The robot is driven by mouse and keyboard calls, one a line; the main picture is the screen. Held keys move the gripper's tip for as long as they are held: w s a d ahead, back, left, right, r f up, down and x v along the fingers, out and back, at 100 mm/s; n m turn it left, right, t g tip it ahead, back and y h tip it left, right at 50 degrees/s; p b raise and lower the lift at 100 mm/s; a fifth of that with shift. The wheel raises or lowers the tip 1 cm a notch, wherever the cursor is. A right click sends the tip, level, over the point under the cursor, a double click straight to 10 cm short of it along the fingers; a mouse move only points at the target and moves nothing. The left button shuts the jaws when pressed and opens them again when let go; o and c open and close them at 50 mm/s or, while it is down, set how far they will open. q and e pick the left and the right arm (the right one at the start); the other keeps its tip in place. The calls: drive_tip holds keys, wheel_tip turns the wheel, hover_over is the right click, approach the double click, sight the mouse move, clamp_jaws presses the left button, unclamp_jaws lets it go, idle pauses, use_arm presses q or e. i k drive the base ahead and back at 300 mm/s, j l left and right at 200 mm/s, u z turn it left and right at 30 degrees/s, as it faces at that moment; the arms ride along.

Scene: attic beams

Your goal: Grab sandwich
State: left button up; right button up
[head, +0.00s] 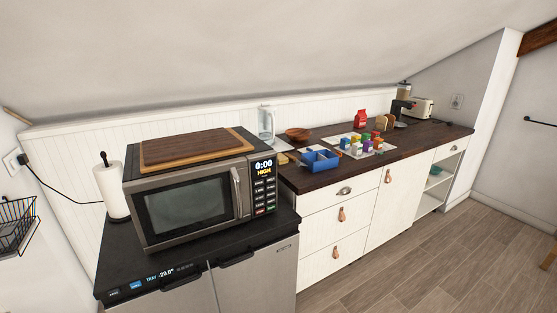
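I cannot clearly make out a sandwich in the head view. A small tan item (283,159) lies on the dark counter just right of the microwave, partly hidden by it and too small to identify. A tan bread-like item (385,123) stands farther back on the counter, near the coffee machine. A blue divided box (320,161) sits open near the counter's front edge, its contents unclear. Neither of my grippers is in view.
A microwave (188,208) with wooden boards (192,148) on top stands on a black-topped fridge unit (235,279). Several small coloured cartons sit on a pale mat (340,141). A wooden bowl (298,134) and kettle (267,123) stand behind. The floor (420,265) at right is clear.

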sight(282, 159)
drive_tip(key=u, duration=0.6)
drive_tip(key=i+l+u, duration=0.3)
drive_tip(key=l+u, duration=0.3)
drive_tip(key=l, duration=0.25)
drive_tip(key=i+l+u, duration=0.1)
drive_tip(key=l+u, duration=0.2)
drive_tip(key=l, duration=0.2)
drive_tip(key=l+u, duration=0.3)
drive_tip(key=l, duration=0.15)
